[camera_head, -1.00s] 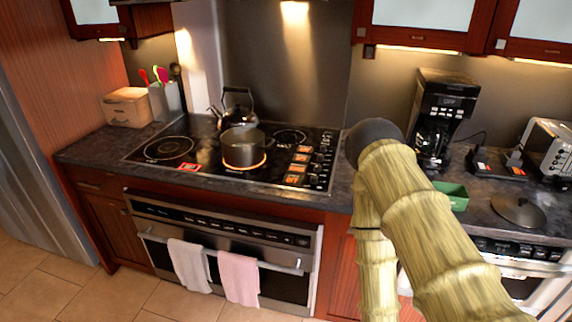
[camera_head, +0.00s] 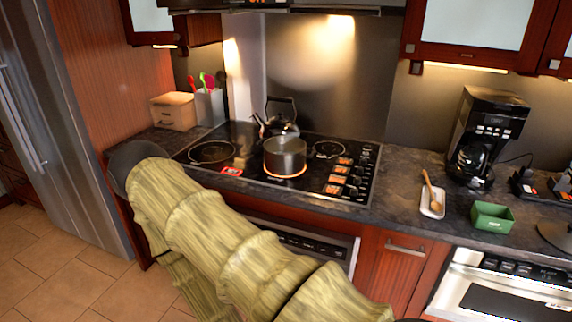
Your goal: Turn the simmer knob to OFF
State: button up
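The black glass cooktop (camera_head: 240,140) is set in the dark counter. A column of small dark knobs (camera_head: 361,172) runs along its right side, beside several lit orange labels (camera_head: 337,179). The labels are too small to read, so I cannot tell which knob is the simmer knob or how it is set. A dark pot (camera_head: 285,156) stands on a front burner that glows orange around its base. My tan, ribbed arm crosses the lower left and hides part of the counter front and oven. My gripper is not in view.
A kettle (camera_head: 279,118) stands behind the pot. Right of the cooktop are a spoon rest (camera_head: 432,202) with a wooden spoon (camera_head: 432,187), a green box (camera_head: 491,218) and a coffee maker (camera_head: 485,138). The counter between the knobs and the spoon rest is clear.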

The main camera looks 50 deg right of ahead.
aim_at(356, 181)
jog(key=u, duration=1.3)
jog(key=k, duration=2.2)
jog(key=z, duration=1.85)
